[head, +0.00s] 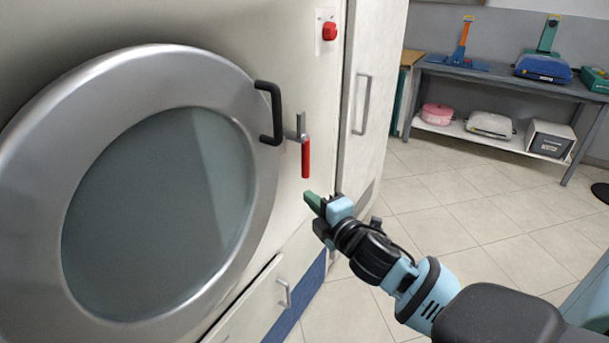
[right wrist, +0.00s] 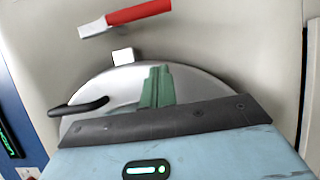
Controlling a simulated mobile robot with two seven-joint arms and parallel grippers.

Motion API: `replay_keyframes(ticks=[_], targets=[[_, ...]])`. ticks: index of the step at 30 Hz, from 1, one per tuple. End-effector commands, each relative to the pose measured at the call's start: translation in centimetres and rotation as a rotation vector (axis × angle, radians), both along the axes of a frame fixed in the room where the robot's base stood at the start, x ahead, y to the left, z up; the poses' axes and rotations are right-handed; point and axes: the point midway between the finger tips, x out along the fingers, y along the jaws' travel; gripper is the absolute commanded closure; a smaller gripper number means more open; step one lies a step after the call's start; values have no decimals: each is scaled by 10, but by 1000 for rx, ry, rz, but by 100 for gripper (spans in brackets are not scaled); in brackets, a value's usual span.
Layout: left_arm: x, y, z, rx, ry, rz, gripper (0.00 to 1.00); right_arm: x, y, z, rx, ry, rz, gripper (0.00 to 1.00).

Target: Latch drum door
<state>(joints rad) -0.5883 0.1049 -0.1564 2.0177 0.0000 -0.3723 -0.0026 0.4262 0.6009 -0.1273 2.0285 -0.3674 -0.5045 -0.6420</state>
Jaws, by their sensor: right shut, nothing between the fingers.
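The round drum door (head: 253,205) has a wide metal rim and a grey glass pane, and sits against the machine front at the left of the head view. Its black handle (head: 275,112) is on the rim's upper right. The latch (head: 305,155) has a red lever hanging down from a metal pivot, just right of the handle. In the right wrist view the red lever (right wrist: 138,13) is at the top. My right gripper (head: 313,202) is shut and empty, a little below the red lever's lower end and apart from it. Its green fingers (right wrist: 157,87) are together. My left gripper is not in view.
A red button (head: 329,31) is above the latch. A tall cabinet (head: 365,105) with a long handle stands to the right. A lower panel handle (head: 285,294) sticks out below the door. A shelf table (head: 500,75) is at the back right, with open tiled floor before it.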

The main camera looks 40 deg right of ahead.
Motion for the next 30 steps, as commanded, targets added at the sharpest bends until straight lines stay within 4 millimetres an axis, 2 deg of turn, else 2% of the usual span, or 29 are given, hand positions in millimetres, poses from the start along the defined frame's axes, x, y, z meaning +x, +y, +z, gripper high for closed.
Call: replay_keyframes(ticks=[16, 18, 21, 30], targets=[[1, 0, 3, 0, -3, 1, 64, 88, -4, 2, 2, -2, 0, 100], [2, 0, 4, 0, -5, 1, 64, 88, -19, 1, -4, 0, -2, 100], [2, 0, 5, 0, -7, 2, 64, 90, -31, 1, -2, 0, -1, 100], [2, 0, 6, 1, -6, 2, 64, 92, -43, 1, 1, -1, 1, 100]])
